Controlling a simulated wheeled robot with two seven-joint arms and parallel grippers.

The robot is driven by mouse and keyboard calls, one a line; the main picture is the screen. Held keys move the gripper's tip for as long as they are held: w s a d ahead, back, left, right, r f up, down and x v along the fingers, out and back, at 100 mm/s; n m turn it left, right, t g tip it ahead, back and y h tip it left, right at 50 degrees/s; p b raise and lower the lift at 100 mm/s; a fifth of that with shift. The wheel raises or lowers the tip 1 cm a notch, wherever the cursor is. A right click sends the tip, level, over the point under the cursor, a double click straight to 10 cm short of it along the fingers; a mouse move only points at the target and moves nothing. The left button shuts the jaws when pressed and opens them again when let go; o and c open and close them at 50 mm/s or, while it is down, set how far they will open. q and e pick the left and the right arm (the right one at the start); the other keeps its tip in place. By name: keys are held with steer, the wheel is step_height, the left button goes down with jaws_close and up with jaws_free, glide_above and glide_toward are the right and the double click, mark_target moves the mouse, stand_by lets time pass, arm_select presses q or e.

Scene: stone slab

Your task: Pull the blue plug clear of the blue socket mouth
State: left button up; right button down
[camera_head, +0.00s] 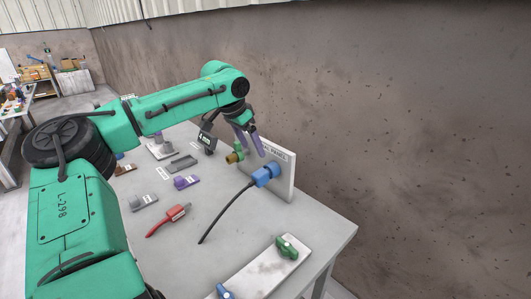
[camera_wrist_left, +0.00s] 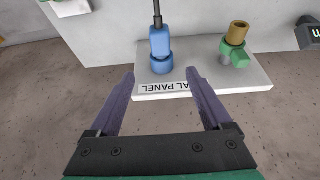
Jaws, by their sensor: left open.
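The blue plug (camera_head: 260,177) with its black cable sits in the blue socket (camera_head: 272,169) on the upright white panel (camera_head: 287,178). In the left wrist view the plug (camera_wrist_left: 160,42) meets the round socket (camera_wrist_left: 161,66), and the cable leaves its far end. My left gripper (camera_head: 252,153) is open and empty, with purple fingers above the panel near the blue socket. In the left wrist view its fingertips (camera_wrist_left: 160,74) lie either side of the socket in the picture, with no visible contact. My right gripper is not in view.
A green fitting with a brass end (camera_wrist_left: 235,42) is on the same panel, beside the blue socket. A red plug with a cable (camera_head: 174,215), a purple part (camera_head: 185,182) and grey parts lie on the table. A board with a green part (camera_head: 287,247) is at the front. A wall stands behind.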

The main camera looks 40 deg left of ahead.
mark_target(262, 171)
arm_select(q)
steer(key=x, duration=1.1)
steer(key=shift+a+f+p, duration=0.1)
steer(key=shift+f+p, duration=0.25)
steer(key=shift+f, duration=0.05)
steer(key=shift+w+f, duration=0.1)
steer(key=shift+f, duration=0.35)
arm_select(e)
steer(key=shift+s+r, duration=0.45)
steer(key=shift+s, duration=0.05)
